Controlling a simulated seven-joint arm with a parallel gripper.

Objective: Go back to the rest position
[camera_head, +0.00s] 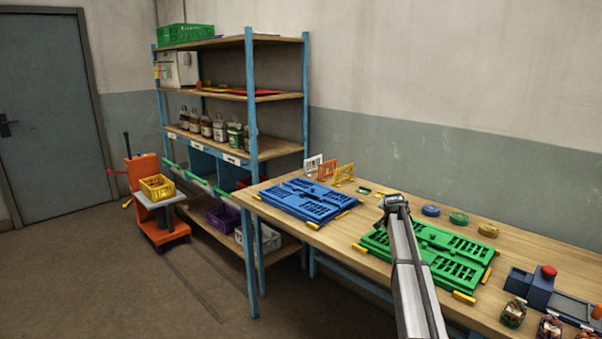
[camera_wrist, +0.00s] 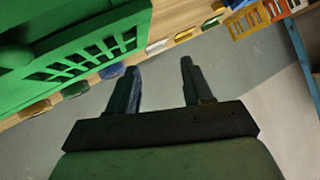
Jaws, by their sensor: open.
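My gripper (camera_wrist: 158,75) shows in the wrist view with its two dark fingers apart and nothing between them. A green folded crate (camera_wrist: 75,50) fills the upper left of that view, beside the left finger and apart from it as far as I can see. In the head view my grey arm reaches up from the bottom, over the near part of the green folded crate (camera_head: 455,245) on the table. I cannot make out the gripper's fingers in the head view.
A blue-framed shelf (camera_head: 250,100) stands left, beside an orange cart (camera_head: 147,190). Floor in front is clear.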

